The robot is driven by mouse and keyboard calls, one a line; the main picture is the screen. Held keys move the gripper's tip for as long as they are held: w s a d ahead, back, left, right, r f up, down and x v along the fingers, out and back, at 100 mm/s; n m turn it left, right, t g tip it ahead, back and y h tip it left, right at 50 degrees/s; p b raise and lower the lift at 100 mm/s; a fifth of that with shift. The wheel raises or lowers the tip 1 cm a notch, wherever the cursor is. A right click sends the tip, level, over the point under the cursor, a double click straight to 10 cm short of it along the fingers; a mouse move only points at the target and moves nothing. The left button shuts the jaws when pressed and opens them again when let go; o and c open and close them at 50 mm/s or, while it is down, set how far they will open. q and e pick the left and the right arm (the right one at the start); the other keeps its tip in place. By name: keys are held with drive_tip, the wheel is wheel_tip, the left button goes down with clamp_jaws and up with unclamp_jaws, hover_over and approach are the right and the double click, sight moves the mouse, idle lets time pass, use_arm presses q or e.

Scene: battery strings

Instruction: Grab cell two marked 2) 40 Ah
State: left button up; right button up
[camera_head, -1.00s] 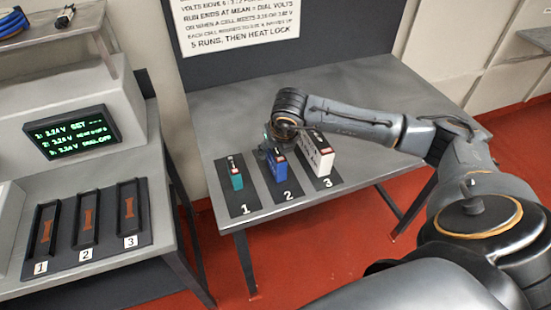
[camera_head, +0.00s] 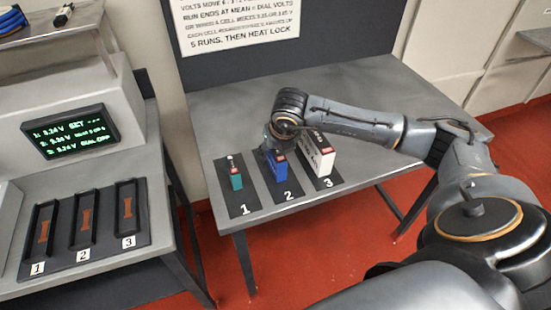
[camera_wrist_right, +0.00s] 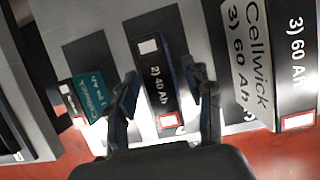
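Cell two is a blue block (camera_head: 276,168) standing on the dark strip numbered 2, in the middle of three cells on the bench. In the right wrist view its black top (camera_wrist_right: 158,88) reads "2) 40 Ah". My right gripper (camera_wrist_right: 160,72) is open, with one finger on each side of this top and a gap visible on both sides. In the head view the right gripper (camera_head: 271,146) is at the cell's far upper part, and the contact there is too small to judge. My left gripper is not in view.
A smaller teal cell (camera_head: 235,178) stands left of cell two, and a larger white cell (camera_head: 321,160) stands close on its right. Another bench at left carries three numbered trays (camera_head: 128,240) and a green-lettered screen (camera_head: 70,131). The bench top behind the cells is clear.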

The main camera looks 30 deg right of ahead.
clamp_jaws()
drive_tip(key=shift+r, duration=0.1)
